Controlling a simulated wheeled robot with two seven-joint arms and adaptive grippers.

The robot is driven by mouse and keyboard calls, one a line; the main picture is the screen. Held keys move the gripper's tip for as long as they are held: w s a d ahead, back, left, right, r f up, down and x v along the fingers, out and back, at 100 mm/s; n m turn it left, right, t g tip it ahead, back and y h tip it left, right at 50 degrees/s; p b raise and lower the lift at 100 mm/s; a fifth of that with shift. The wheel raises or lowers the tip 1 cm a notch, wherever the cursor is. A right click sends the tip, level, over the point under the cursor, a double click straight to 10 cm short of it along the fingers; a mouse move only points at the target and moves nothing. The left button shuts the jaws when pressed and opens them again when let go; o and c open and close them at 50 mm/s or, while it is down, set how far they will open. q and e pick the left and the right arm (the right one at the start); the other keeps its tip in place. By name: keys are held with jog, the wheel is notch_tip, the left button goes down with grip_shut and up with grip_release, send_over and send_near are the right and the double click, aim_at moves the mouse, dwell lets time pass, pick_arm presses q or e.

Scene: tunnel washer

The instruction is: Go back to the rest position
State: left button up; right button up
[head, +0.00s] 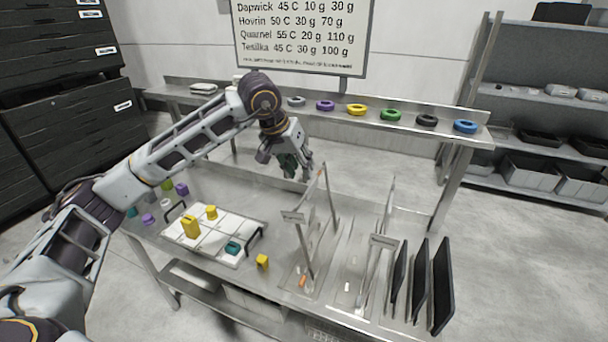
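My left arm reaches in from the left over the steel table (340,235). My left gripper (294,166) points down in the middle of the picture, above the table's rear part and behind the left upright frame (305,235). Something dark green shows at its fingers, but whether it is part of the gripper or a held thing is unclear. The finger gap is too small to read. My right gripper is not in view.
A white tray (209,257) with yellow and teal pieces sits on the table's left part. A loose yellow piece (262,261) lies beside it. Upright frames and black panels (442,285) stand to the right. Coloured rings (391,115) line the back shelf below a sign (300,35).

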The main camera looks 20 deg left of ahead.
pick_arm(q)
jog(key=shift+s+a+r, duration=0.15)
jog(key=shift+s+r, duration=0.1)
jog(key=shift+r, duration=0.3)
